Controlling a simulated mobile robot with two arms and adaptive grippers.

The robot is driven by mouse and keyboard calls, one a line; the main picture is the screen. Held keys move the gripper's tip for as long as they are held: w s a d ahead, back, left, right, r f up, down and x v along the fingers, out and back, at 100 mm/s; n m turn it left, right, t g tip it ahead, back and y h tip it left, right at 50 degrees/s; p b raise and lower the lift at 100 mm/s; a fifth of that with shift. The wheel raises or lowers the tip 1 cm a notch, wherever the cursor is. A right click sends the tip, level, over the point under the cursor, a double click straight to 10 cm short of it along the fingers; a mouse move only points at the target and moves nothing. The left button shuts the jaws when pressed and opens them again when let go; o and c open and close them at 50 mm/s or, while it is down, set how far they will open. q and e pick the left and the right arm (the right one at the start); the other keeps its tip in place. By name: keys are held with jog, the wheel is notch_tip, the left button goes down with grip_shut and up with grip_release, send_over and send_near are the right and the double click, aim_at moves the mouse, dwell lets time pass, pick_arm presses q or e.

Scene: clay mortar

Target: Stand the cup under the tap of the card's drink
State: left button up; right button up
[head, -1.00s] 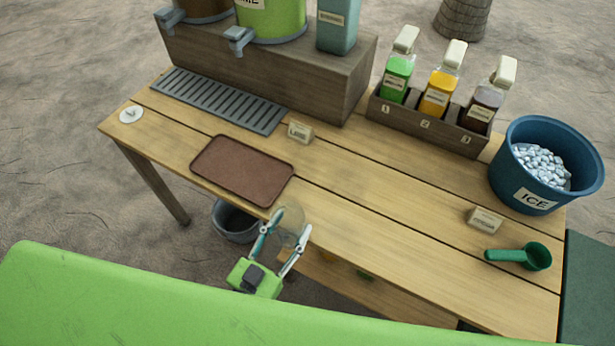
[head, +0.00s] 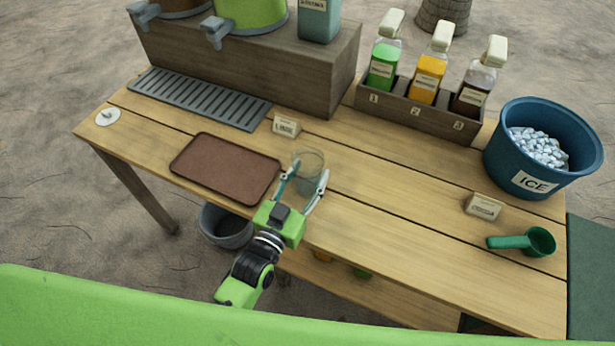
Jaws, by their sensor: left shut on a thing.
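My left gripper (head: 303,184) is shut on a clear, empty-looking cup (head: 309,162). The cup looks upright, over the table just right of the brown tray; I cannot tell whether it touches the wood. A card (head: 287,126) that seems to read "LIME" stands near the grey drip grate (head: 200,97). On the wooden stand (head: 250,68) are a brown dispenser (head: 185,5), a green dispenser (head: 252,14) and a teal container (head: 319,20). The green dispenser has a grey tap (head: 216,30); another grey tap (head: 143,11) is left of it. My right gripper is not in view.
The brown tray (head: 225,168) is empty. A rack (head: 420,112) holds three bottles. A white disc (head: 108,117) lies at the left corner. A grey bin (head: 226,228) is below.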

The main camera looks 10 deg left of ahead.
pick_arm(q)
jog(key=shift+r, duration=0.15)
jog(key=o, duration=1)
jog(key=shift+o, duration=0.2)
